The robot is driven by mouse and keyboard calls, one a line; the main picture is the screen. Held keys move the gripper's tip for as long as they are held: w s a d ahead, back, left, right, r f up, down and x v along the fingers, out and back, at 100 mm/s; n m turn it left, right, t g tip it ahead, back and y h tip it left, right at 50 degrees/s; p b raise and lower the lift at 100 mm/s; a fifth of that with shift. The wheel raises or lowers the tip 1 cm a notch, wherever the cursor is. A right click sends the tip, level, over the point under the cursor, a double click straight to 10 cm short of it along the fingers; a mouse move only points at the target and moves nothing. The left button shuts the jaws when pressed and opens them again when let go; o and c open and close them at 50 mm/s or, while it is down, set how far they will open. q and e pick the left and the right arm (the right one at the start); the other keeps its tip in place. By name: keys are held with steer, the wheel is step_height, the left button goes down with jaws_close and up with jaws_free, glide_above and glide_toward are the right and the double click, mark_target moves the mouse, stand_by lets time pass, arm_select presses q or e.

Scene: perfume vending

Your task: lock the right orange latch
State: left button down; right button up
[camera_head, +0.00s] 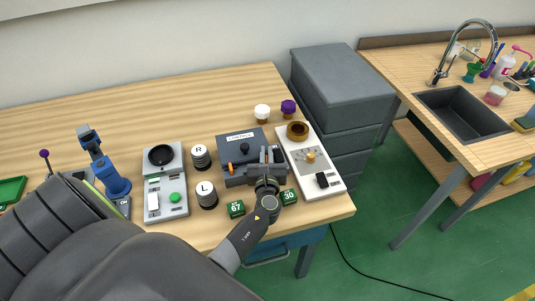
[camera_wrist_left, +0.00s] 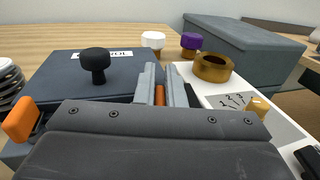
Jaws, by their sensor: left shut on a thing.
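The dark blue-grey case (camera_head: 228,150) with a white label and a black knob (camera_wrist_left: 95,62) on its lid stands near the table's front edge. Its lid looks closed. My left gripper (camera_head: 266,155) is over the right part of the case's front. In the left wrist view its two grey fingers (camera_wrist_left: 167,88) are shut on the right orange latch (camera_wrist_left: 160,95), of which only a narrow strip shows between them. The left orange latch (camera_wrist_left: 20,119) is free at the case's left front; it also shows in the head view (camera_head: 230,168). My right gripper is not in view.
A white panel with a brass ring (camera_head: 297,130) and a dial stands close on the right. Two weights marked R (camera_head: 200,157) and L (camera_head: 206,195) stand left of the case. Green number blocks (camera_head: 236,209) lie in front. White and purple caps stand behind.

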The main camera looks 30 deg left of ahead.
arm_select(q)
steer(key=shift+s+a+n+g+y+b, duration=0.15)
steer(key=shift+n+g+y+b, duration=0.35)
steer(key=shift+n+g+y, duration=1)
steer(key=c, duration=1.5)
jaws_free()
